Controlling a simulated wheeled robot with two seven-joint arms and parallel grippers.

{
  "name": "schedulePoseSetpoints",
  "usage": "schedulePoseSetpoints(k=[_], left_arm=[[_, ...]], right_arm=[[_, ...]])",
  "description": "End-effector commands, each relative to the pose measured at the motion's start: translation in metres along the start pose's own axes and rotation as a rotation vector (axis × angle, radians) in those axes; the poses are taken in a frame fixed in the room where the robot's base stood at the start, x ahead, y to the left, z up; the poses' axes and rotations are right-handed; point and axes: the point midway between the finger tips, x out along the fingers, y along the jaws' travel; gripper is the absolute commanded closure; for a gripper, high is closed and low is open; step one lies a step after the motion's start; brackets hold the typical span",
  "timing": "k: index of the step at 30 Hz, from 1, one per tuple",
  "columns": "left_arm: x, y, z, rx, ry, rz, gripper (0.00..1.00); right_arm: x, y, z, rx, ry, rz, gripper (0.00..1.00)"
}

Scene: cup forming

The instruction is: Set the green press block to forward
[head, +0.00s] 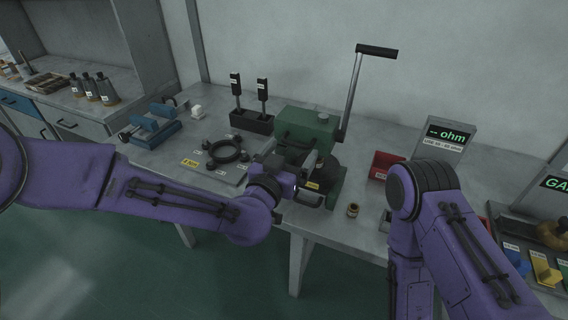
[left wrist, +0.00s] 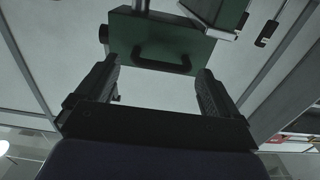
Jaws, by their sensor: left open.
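The green press block (head: 308,124) stands on the press at the middle of the table, with a long lever beside it. In the left wrist view the green block (left wrist: 160,35) fills the top centre, and its black bar handle (left wrist: 160,67) faces me. My left gripper (head: 312,186) is at the front of the press, below the green block. In the left wrist view my left gripper (left wrist: 162,70) is open, its two fingers on either side of the handle; I cannot tell whether they touch it. My right arm shows at the right, but its gripper does not.
The lever (head: 352,92) rises right of the press. A black ring fixture (head: 226,151) and a rack with two black-topped posts (head: 252,121) stand to the left. A small brass cup (head: 352,210), a red bin (head: 384,162) and an ohm display (head: 446,135) are to the right.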

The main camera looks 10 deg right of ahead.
Motion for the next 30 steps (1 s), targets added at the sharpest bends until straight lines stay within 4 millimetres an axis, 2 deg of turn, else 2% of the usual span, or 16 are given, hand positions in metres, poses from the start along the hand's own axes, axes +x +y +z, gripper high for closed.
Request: schedulePoseSetpoints(k=[6, 12, 27, 30], left_arm=[[-0.053, 0.001, 0.003, 0.002, 0.0, 0.002, 0.05], [-0.084, 0.001, 0.002, 0.001, -0.001, 0.002, 0.05], [-0.088, 0.001, 0.001, -0.002, -0.002, 0.001, 0.05], [-0.088, 0.001, 0.003, -0.086, -0.009, 0.001, 0.05]], right_arm=[[0.015, -0.001, 0.006, 0.0, 0.0, 0.0, 0.39], [0.019, -0.002, 0.008, 0.0, 0.0, 0.0, 0.39], [0.018, -0.002, 0.007, 0.0, 0.0, 0.0, 0.39], [0.018, -0.002, 0.007, 0.0, 0.0, 0.0, 0.39]])
